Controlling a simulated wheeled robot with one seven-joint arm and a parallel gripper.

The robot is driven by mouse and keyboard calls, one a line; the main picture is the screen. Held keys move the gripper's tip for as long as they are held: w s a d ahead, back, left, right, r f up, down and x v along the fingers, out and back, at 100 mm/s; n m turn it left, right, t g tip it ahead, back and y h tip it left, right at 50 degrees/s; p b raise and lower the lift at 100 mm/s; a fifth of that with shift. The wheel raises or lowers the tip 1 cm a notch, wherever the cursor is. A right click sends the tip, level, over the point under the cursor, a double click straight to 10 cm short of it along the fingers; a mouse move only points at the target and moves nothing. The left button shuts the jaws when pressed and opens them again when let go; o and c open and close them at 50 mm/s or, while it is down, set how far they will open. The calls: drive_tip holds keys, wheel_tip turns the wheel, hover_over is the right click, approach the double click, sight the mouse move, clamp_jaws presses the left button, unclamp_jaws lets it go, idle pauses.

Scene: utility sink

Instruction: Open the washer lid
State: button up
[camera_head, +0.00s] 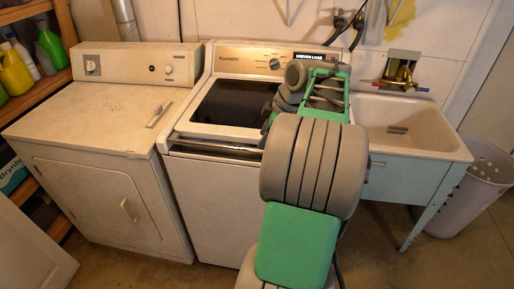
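The washer (218,200) is the white top-loading machine in the middle, with a dial panel at its back. Its lid (235,103) has a dark window and lies flat, looking shut. A strip along the lid's front edge (212,146) faces me. My green and grey arm rises in front of the washer's right side and covers the lid's right part. The arm's grey far end bends down over the right side of the lid. My gripper's fingers are hidden behind the arm, so I cannot tell whether they touch the lid.
A white dryer (95,200) stands close on the left, with a small flat item (158,115) on top. A utility sink (410,125) stands on the right, with a grey bin (470,195) beside it. Shelves with bottles (15,72) are at far left. Floor shows at front right.

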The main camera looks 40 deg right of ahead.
sight(255, 150)
drive_tip(key=x, duration=0.6)
drive_tip(key=shift+c, duration=0.5)
clamp_jaws()
drive_tip(key=shift+a+f, duration=0.1)
drive_tip(key=shift+a, duration=0.05)
idle(0.6)
